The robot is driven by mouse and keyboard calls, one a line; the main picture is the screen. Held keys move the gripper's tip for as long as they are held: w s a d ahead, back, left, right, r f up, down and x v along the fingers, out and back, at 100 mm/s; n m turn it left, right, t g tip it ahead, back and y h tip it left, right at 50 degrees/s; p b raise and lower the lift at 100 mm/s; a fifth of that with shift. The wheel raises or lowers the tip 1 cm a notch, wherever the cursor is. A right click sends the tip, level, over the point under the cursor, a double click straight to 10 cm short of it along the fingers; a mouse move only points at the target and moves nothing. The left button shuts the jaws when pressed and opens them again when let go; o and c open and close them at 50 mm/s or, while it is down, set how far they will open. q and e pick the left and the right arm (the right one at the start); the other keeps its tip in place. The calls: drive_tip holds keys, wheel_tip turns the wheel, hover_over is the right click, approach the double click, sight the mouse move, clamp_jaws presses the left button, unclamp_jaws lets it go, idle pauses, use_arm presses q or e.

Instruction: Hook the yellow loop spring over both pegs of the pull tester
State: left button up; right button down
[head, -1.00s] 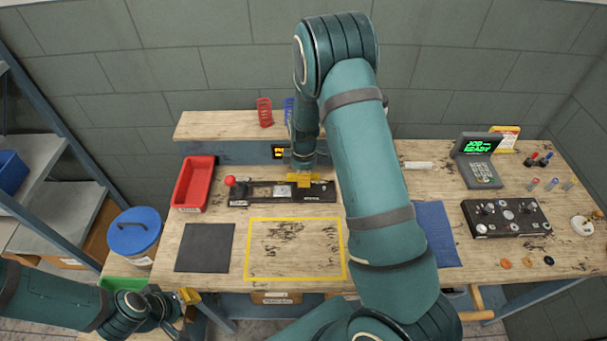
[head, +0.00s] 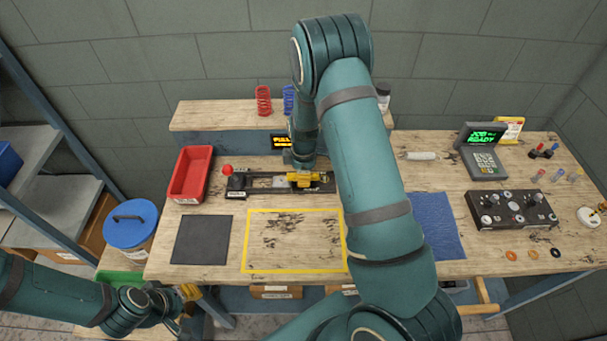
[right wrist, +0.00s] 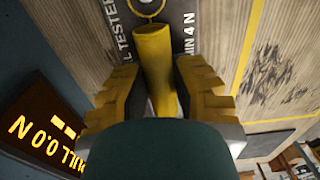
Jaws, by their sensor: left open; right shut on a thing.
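The pull tester (head: 262,182) is a black rail with a red ball knob (head: 227,169) at its left end, on the bench. My right gripper (head: 305,177) is low over its right half. In the right wrist view its yellow fingers are shut on the yellow loop spring (right wrist: 155,65), a smooth yellow cylinder there. A yellow end loop (right wrist: 148,7) lies over the tester's dark, lettered plate; I cannot tell whether it is around a peg. The spring's other end and its peg are hidden. My left gripper (head: 189,293) is open and empty at the lower left, off the bench front.
The tester's display (right wrist: 45,125) reads 0.0 N. A red bin (head: 190,174) stands left of the tester; red (head: 263,101) and blue (head: 289,99) springs stand on the shelf behind. The yellow-framed area (head: 295,241) and dark mat (head: 202,240) are clear.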

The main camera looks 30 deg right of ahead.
drive_tip(key=shift+f, duration=0.3)
drive_tip(key=c, duration=0.8)
unclamp_jaws()
wheel_tip(320, 180, up, 12)
drive_tip(key=shift+s, duration=0.1)
